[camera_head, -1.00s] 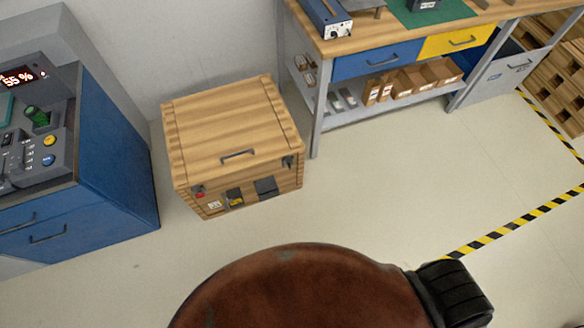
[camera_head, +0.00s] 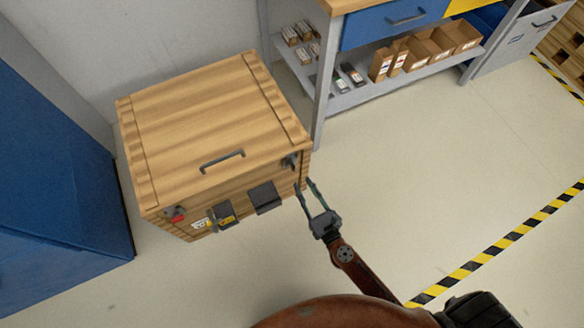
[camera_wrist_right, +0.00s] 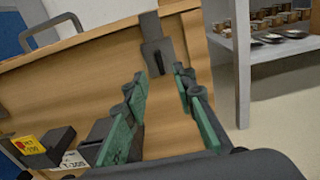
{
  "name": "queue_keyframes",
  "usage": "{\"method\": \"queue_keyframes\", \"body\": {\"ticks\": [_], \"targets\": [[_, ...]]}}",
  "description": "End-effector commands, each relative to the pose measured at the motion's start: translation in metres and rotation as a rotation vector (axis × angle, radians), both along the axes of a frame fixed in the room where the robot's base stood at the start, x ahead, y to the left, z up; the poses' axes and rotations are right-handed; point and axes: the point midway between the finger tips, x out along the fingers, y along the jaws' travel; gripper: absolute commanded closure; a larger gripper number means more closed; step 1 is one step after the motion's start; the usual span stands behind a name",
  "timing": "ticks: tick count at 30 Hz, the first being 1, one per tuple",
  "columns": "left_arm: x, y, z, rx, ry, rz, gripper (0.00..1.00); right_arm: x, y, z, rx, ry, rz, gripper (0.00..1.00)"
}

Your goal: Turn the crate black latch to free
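The wooden crate (camera_head: 205,130) stands on the floor, lid closed, with a grey handle (camera_head: 222,160) on the lid's front part. The black latch (camera_head: 290,161) is at the front right corner; it also shows in the right wrist view (camera_wrist_right: 156,50), its lower arm pointing down. A red latch (camera_head: 175,214) is at the front left corner. My right gripper (camera_head: 305,190) is open and empty, just in front of and below the black latch. In the right wrist view its fingers (camera_wrist_right: 160,84) point at the latch, which appears between and beyond their tips. My left gripper is not in view.
Dark holders with labels (camera_head: 265,197) stick out of the crate's front. A blue cabinet (camera_head: 60,170) stands to the left. A workbench with a lower shelf (camera_head: 355,97) stands behind right. The floor right of the crate is clear up to yellow-black tape (camera_head: 480,262).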

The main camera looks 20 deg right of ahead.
Motion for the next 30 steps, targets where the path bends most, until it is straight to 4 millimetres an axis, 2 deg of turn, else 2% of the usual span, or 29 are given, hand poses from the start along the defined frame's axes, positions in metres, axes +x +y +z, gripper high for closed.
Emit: {"method": "queue_keyframes", "body": {"ticks": [9, 13, 18, 25, 30], "targets": [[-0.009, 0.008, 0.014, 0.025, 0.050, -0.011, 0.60, 0.050, 0.003, 0.005, -0.003, -0.005, 0.002, 0.75], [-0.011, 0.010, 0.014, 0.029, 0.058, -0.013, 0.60, 0.064, 0.002, 0.002, -0.004, -0.002, 0.001, 0.75], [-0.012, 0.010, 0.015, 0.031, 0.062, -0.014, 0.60, 0.071, 0.002, 0.001, -0.005, 0.000, 0.000, 0.75], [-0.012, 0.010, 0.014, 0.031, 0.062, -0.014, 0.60, 0.071, 0.002, 0.001, -0.005, 0.000, 0.001, 0.75], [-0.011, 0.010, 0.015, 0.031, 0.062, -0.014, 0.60, 0.071, 0.003, 0.001, -0.005, 0.000, 0.001, 0.87]]}}
